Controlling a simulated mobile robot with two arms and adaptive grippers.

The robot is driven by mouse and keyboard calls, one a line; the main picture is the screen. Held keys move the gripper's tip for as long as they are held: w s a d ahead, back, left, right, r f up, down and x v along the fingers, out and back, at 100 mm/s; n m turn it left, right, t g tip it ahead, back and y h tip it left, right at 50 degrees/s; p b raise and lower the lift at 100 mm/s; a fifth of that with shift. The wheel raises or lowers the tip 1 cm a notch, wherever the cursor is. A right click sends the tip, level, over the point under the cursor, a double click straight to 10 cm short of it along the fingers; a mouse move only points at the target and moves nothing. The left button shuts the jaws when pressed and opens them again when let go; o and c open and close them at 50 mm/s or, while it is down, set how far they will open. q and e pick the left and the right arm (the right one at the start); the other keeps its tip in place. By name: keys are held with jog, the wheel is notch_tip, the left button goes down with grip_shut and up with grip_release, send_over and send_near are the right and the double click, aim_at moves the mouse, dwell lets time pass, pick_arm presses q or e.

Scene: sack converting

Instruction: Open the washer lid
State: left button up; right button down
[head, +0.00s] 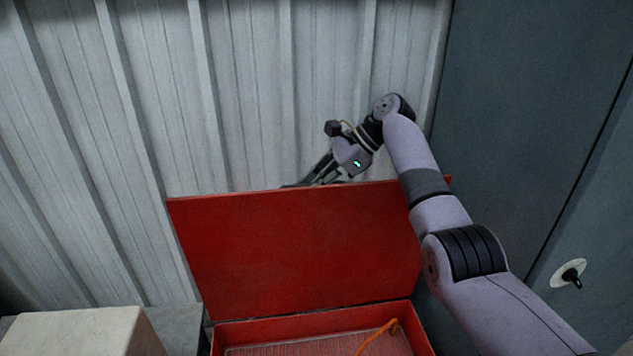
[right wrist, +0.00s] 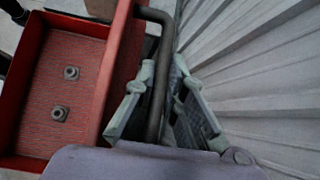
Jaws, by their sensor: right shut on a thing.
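The red washer lid (head: 300,250) stands raised, close to upright, at the back of the red washer body (head: 320,329) in the head view. My right gripper (head: 316,178) is at the lid's top edge, partly hidden behind it. In the right wrist view, the two grey fingers of my right gripper (right wrist: 160,85) lie either side of a dark bent handle bar (right wrist: 158,60) and are shut on it. The bar runs along the outer side of the red lid (right wrist: 120,50). My left gripper is not in view.
An orange curved piece (head: 378,335) lies inside the open body. The right wrist view shows two grey fittings on the red floor (right wrist: 60,92). A corrugated wall (head: 250,90) is close behind, a blue-grey panel (head: 530,110) right, and a pale block (head: 75,332) front left.

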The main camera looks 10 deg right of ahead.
jog(key=shift+s+f, duration=0.15)
jog(key=shift+f, duration=0.1)
jog(key=c, duration=1.9)
grip_release()
jog(key=shift+w, duration=0.2)
